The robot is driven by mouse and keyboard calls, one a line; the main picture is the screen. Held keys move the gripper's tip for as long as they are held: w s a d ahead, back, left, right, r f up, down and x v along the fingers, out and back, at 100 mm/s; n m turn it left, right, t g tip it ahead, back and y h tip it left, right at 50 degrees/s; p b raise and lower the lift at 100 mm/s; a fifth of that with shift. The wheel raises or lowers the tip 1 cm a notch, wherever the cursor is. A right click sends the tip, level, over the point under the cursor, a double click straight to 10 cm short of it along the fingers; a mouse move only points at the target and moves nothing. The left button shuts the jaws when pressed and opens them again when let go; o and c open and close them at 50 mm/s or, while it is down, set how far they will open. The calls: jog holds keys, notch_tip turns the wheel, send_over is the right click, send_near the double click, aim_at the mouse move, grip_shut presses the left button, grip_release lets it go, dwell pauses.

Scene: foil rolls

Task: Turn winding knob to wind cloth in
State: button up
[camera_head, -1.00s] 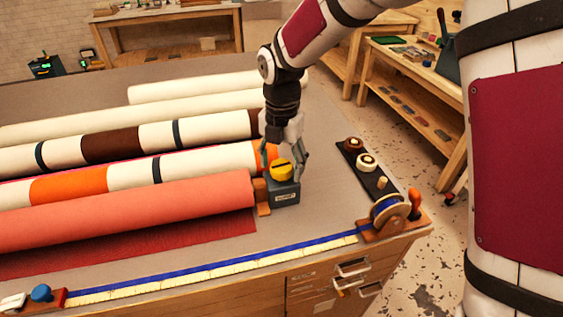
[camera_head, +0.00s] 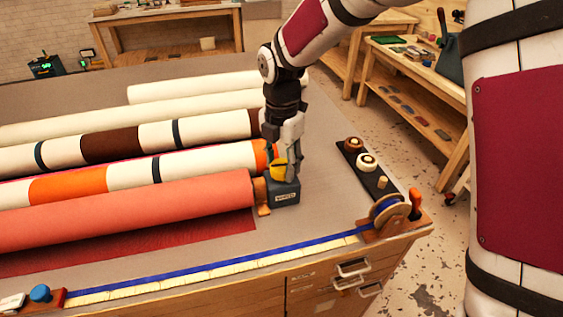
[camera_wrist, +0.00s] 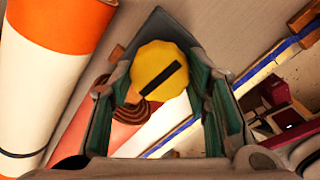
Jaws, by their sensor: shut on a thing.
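The yellow winding knob (camera_head: 278,172) sits on top of a dark box (camera_head: 284,195) at the right end of the coral cloth roll (camera_head: 130,212). My gripper (camera_head: 287,164) points down over the box and is shut on the knob. The wrist view shows the knob (camera_wrist: 150,60) with a slanted black line, between the two green-padded fingers (camera_wrist: 166,98). Red cloth (camera_head: 185,243) lies flat on the table in front of the roll. My fingers partly hide the knob in the head view.
More rolls, striped (camera_head: 120,180) and cream (camera_head: 190,85), lie behind the coral one. A blue ribbon (camera_head: 210,268) runs along the front edge to a reel (camera_head: 390,212) with an orange handle. A dark tray (camera_head: 362,165) holds small round pieces at the right.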

jog(key=m, duration=0.5)
jog(key=shift+m, duration=0.3)
jog(key=m, duration=1.5)
jog(key=shift+p, duration=0.3)
jog(key=m+p, duration=0.1)
jog(key=m, duration=0.4)
jog(key=shift+m, duration=0.4)
jog(key=m+p, duration=0.1)
jog(key=m, duration=0.3)
jog(key=shift+m, duration=0.3)
jog(key=m+p, duration=0.2)
jog(key=m, duration=0.3)
jog(key=m+p, duration=0.1)
jog(key=m, duration=0.3)
jog(key=shift+m, duration=0.5)
